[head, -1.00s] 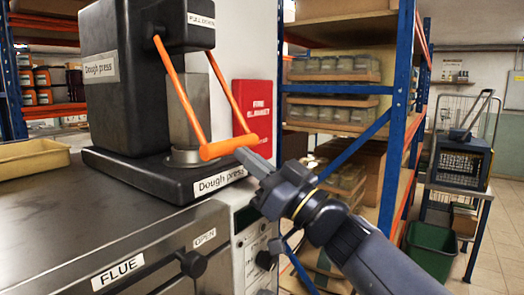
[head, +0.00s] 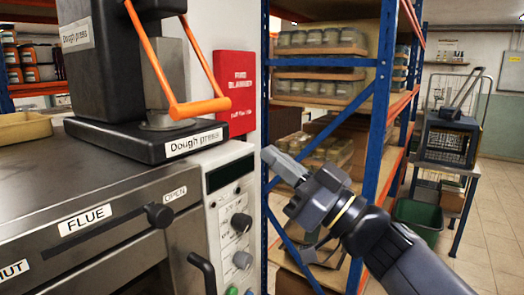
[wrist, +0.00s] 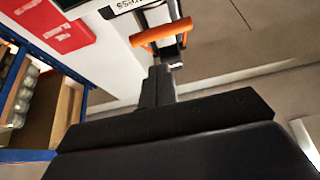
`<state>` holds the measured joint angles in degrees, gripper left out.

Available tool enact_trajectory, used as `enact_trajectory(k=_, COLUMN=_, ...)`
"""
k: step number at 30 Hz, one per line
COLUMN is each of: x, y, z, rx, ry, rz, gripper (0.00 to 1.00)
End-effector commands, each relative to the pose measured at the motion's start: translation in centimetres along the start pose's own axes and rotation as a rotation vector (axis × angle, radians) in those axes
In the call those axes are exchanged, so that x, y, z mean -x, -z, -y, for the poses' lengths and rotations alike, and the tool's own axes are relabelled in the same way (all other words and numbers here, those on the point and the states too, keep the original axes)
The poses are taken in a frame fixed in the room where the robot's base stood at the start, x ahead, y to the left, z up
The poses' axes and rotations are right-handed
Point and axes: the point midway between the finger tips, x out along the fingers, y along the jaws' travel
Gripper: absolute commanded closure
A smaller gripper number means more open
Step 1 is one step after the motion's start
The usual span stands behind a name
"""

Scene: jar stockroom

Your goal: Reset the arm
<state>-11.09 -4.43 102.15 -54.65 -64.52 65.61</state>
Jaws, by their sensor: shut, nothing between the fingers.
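My gripper (head: 272,157) is shut and empty in the head view. It hangs in the air to the right of the dough press and in front of the blue shelving. In the wrist view my gripper (wrist: 159,72) points toward the press's orange handle (wrist: 162,35) with nothing between its fingers. In the head view the orange handle (head: 200,107) is pulled low at the front of the black dough press (head: 98,60). The handle and the gripper are clearly apart.
The press stands on a steel oven (head: 60,180) with a FLUE label and a knob panel (head: 238,215). A blue rack (head: 385,75) of jars stands behind my arm. A green bin (head: 417,218) and a trolley (head: 450,140) are at the right. A red fire-blanket box (head: 236,92) hangs on the wall.

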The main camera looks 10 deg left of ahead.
Motion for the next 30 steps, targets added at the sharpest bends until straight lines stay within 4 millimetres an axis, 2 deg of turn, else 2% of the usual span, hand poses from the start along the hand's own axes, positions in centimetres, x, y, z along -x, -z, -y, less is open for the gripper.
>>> enact_trajectory(k=11, x=0.6, y=0.0, z=0.0, rx=0.000, ry=0.001, rz=0.000, gripper=1.00)
enact_trajectory(k=17, x=-0.1, y=0.1, z=0.0, rx=-0.001, ry=0.002, rz=0.000, gripper=1.00)
enact_trajectory(k=20, x=-1.3, y=0.3, z=0.1, rx=-0.002, ry=0.004, rz=0.000, gripper=1.00)
enact_trajectory(k=30, x=-7.3, y=1.2, z=0.1, rx=-0.002, ry=0.004, rz=0.000, gripper=1.00)
